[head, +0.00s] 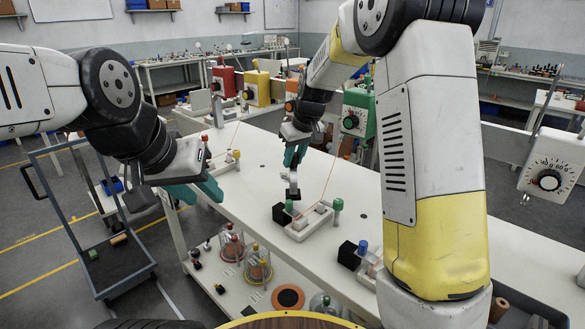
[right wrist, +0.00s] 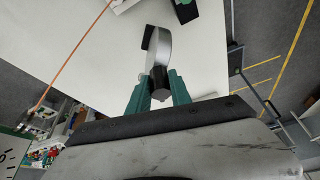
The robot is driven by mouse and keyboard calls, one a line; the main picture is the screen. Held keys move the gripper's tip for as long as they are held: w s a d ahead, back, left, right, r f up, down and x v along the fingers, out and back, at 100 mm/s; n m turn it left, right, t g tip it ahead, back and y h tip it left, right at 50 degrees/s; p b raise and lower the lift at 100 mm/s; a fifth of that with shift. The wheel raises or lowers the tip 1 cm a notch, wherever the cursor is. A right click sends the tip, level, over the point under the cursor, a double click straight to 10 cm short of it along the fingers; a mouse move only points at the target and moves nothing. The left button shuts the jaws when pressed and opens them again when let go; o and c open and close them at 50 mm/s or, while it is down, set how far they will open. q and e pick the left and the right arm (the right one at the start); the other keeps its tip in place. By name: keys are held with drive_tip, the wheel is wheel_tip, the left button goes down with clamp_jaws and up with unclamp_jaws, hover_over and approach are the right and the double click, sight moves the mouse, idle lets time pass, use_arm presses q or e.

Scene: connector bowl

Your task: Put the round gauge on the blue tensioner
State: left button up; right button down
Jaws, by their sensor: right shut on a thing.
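My right gripper (head: 292,172) has teal fingers and is shut on a silver, round-edged piece with a dark side, which looks like the round gauge (head: 293,190). The right wrist view shows the gauge (right wrist: 160,48) edge-on between the fingertips (right wrist: 158,88), so its face is hidden. It is held over the green-capped fixture (head: 312,219); I cannot tell whether they touch. A blue-capped fixture (head: 363,246), likely the blue tensioner, stands at the lower right, partly hidden by my right arm. My left gripper (head: 195,190) is at the table's left edge, apart from these; its opening is unclear.
Red (head: 222,80), yellow (head: 257,88) and green (head: 358,112) boxes stand behind the white table (head: 265,190), with a pale dial box (head: 548,180) at right. An orange cord rises near the green fixture. A shelf below holds glass domes (head: 258,267). A cart (head: 115,262) stands left.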

drive_tip(key=shift+f, duration=1.8)
drive_tip(key=c, duration=1.2)
unclamp_jaws()
drive_tip(key=shift+f, duration=0.15)
drive_tip(key=shift+o, duration=0.2)
